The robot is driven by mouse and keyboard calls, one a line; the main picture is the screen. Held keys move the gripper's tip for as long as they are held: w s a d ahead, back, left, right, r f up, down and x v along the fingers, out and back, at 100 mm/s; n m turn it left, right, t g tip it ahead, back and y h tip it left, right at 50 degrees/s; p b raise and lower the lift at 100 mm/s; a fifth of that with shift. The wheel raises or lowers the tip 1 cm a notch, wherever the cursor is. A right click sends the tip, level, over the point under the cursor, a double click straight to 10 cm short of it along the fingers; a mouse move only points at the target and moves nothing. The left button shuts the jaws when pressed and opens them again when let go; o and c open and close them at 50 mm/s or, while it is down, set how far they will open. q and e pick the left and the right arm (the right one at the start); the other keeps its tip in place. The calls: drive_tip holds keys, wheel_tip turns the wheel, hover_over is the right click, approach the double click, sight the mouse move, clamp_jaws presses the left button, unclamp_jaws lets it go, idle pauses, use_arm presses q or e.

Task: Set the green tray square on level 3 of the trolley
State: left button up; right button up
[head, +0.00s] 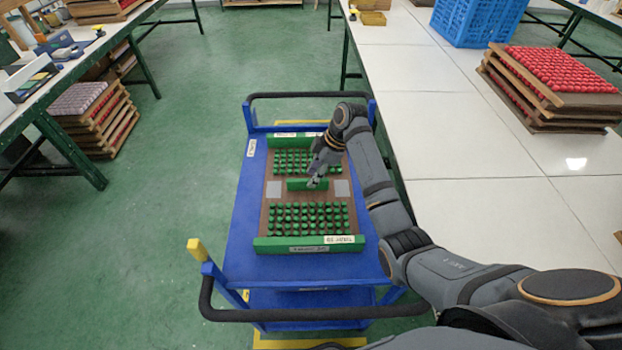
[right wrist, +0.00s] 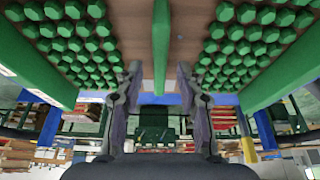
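The green tray (head: 310,244) lies on the blue top deck of the trolley (head: 241,225). It has a brown board, green rails at its two ends and rows of green knobs. Its edges look roughly in line with the deck. A green handle bar (head: 298,185) crosses its middle. My right gripper (head: 316,182) is over the handle. In the right wrist view the fingers (right wrist: 160,92) stand apart on either side of the handle (right wrist: 160,45), with gaps showing. My left gripper is not in view.
A white-topped table (head: 450,130) stands close along the trolley's right side, with red-topped stacked trays (head: 550,90) and a blue crate (head: 478,20). Stacked trays (head: 95,115) sit under the left bench. Green floor (head: 150,230) is clear left of the trolley.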

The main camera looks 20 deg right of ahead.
drive_tip(key=v, duration=0.9)
drive_tip(key=shift+d+r, duration=0.2)
drive_tip(key=shift+r, duration=0.05)
drive_tip(key=shift+s, duration=0.1)
